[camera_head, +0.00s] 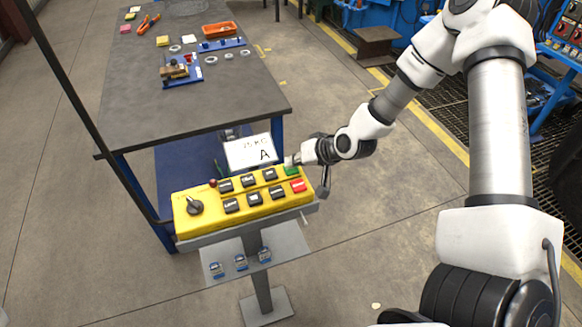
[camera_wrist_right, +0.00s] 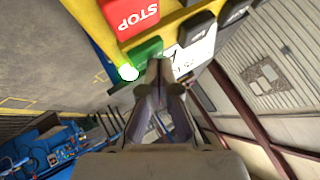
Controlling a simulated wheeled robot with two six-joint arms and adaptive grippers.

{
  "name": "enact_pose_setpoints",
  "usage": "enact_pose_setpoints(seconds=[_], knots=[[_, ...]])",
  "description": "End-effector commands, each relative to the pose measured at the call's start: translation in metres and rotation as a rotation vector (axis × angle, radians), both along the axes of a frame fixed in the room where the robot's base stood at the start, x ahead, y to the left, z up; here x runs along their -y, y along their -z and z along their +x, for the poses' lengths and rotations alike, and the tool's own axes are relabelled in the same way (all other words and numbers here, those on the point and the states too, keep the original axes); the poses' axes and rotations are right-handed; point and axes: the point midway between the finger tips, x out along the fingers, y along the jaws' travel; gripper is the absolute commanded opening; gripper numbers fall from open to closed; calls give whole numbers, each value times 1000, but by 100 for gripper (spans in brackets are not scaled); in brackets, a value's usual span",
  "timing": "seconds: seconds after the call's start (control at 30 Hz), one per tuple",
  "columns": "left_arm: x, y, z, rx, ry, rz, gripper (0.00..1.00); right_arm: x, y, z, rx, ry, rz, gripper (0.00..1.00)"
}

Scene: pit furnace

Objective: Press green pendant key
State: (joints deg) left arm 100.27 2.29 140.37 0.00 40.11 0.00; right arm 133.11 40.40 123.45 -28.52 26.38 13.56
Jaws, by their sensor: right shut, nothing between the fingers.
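The yellow pendant (camera_head: 270,209) rests on a grey stand, its face turned up. The green key (camera_head: 292,171) is at its far right corner, beyond the red key (camera_head: 298,186). My right gripper (camera_head: 289,161) reaches in from the right, its tips at the green key. In the right wrist view the shut, empty fingertips (camera_wrist_right: 159,66) overlap the edge of the green key (camera_wrist_right: 146,50); contact cannot be told. The red STOP key (camera_wrist_right: 131,16) is above it there. A bright glowing spot (camera_wrist_right: 128,72) shows beside the green key. My left gripper is out of view.
Several black keys (camera_head: 254,198), a black knob (camera_head: 195,207) and a small red button (camera_head: 213,183) share the pendant. A white card (camera_head: 248,151) marked A stands right behind it. A grey worktable (camera_head: 190,110) with tools lies beyond. Open floor is to the left.

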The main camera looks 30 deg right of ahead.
Motion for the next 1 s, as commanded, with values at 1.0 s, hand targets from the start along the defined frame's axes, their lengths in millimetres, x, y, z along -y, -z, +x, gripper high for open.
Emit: enact_pose_setpoints(seconds=[1.0], knots=[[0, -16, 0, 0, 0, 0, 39, 0, -18, 0, -1, 0, 1, 0]])
